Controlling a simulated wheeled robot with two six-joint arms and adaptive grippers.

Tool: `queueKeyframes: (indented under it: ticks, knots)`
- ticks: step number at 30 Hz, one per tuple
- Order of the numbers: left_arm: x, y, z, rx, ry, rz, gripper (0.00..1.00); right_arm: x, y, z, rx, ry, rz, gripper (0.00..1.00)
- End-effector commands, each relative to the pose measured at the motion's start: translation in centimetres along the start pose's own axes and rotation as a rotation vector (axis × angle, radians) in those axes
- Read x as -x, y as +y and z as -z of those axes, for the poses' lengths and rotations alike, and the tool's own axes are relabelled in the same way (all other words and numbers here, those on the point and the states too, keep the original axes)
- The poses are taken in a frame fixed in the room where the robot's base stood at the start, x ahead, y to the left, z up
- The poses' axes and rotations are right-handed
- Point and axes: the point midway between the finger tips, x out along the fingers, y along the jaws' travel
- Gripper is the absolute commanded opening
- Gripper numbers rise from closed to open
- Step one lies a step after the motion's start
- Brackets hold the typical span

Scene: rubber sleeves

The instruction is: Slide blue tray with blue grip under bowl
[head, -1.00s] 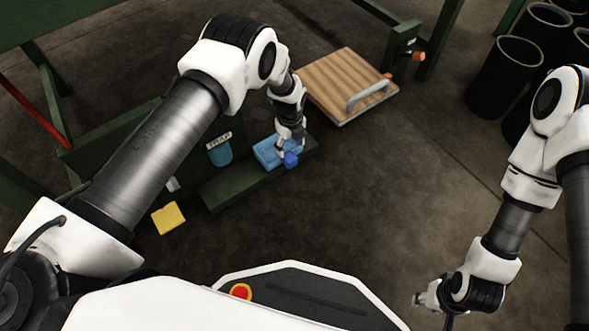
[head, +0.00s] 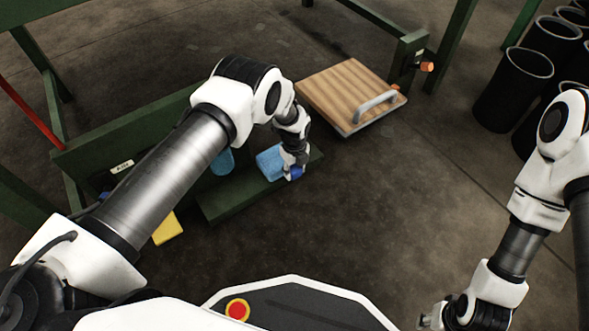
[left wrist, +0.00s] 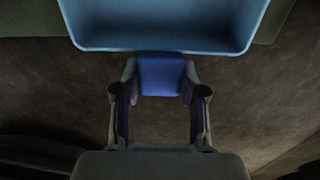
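The blue tray (head: 268,161) sits on a low green ledge; its blue grip (head: 297,173) sticks out at the front right. My left gripper (head: 292,175) is at the grip. In the left wrist view, the fingers of my left gripper (left wrist: 160,78) lie against both sides of the dark blue grip (left wrist: 160,73), and the hollow light blue tray (left wrist: 165,25) is just beyond. A blue rounded thing (head: 222,162), which looks like the bowl, is left of the tray, partly hidden by my left arm. My right gripper (head: 432,318) is at the bottom right, away from the tray; its fingers are unclear.
The green ledge (head: 225,205) runs under the tray. A yellow piece (head: 167,228) is left of it. A wooden board with a grey handle (head: 350,90) lies behind right. Black bins (head: 513,88) stand at the far right. The floor in front is clear.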

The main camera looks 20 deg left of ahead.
Motion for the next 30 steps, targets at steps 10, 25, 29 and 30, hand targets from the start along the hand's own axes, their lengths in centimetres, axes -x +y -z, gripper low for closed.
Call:
queueKeyframes:
  ticks: [10,25,29,30]
  knots:
    - [0.9,3.2,0.0,0.003,0.004,-0.006,0.0,3.7,-0.1,-0.1,0.005,-0.004,0.001,0.4]
    - [-0.1,9.9,0.1,0.0,0.001,-0.001,0.0,7.6,-0.2,-0.3,0.013,-0.01,0.001,0.4]
    - [-0.1,9.8,0.1,0.0,0.001,-0.001,0.0,7.5,-0.2,-0.3,0.013,-0.01,0.001,0.4]
    - [-0.1,9.8,0.0,0.0,0.001,-0.001,0.48,7.5,-0.2,-0.3,0.013,-0.01,0.001,0.4]
